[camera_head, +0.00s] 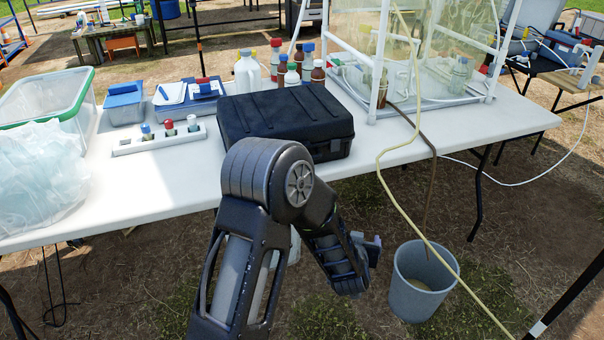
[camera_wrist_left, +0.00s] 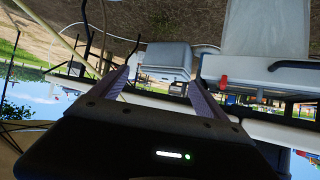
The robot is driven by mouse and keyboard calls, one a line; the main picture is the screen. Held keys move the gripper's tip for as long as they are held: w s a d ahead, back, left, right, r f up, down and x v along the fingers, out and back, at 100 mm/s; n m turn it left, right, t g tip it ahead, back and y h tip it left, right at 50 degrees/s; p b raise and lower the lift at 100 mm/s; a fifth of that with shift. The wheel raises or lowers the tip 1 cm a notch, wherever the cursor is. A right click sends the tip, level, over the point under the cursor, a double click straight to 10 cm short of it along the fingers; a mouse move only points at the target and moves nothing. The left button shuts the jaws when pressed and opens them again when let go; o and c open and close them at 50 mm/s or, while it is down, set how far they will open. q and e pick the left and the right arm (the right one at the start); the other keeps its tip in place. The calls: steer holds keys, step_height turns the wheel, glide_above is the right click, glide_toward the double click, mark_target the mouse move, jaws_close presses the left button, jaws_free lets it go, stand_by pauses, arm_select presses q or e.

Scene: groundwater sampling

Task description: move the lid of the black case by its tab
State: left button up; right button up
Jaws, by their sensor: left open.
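The black case (camera_head: 285,115) lies on the white table with its lid down. My left arm reaches across the front of the case. My left gripper (camera_head: 372,246) is beyond the table's front edge, lower right of the case and apart from it. In the left wrist view, its two fingers (camera_wrist_left: 160,85) are spread with nothing between them. I cannot make out the black case in that view. My right gripper is not in view.
The white table (camera_head: 150,190) holds a clear bag (camera_head: 40,178), a vial rack (camera_head: 160,140), several bottles (camera_head: 290,75) behind the case and a white-framed enclosure (camera_head: 440,60). A grey bucket (camera_head: 424,281) stands on the ground near my gripper. A yellow hose (camera_head: 387,200) hangs between the case and bucket.

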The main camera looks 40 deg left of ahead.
arm_select(q)
steer(key=a+r+n+y+b, duration=0.6)
steer(key=a+r+y, duration=0.4)
steer(key=a+r, duration=0.5)
step_height(320, 180, up, 2)
steer(key=shift+w+n+g, duration=0.2)
steer(key=shift+n+g, duration=0.1)
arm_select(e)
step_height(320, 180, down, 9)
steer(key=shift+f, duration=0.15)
arm_select(q)
steer(key=b+x, duration=0.1)
steer(key=x, duration=0.6)
steer(key=shift+w+a, duration=0.2)
steer(key=shift+a, duration=0.15)
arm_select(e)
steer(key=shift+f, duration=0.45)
arm_select(q)
steer(key=shift+c, duration=0.5)
jaws_close()
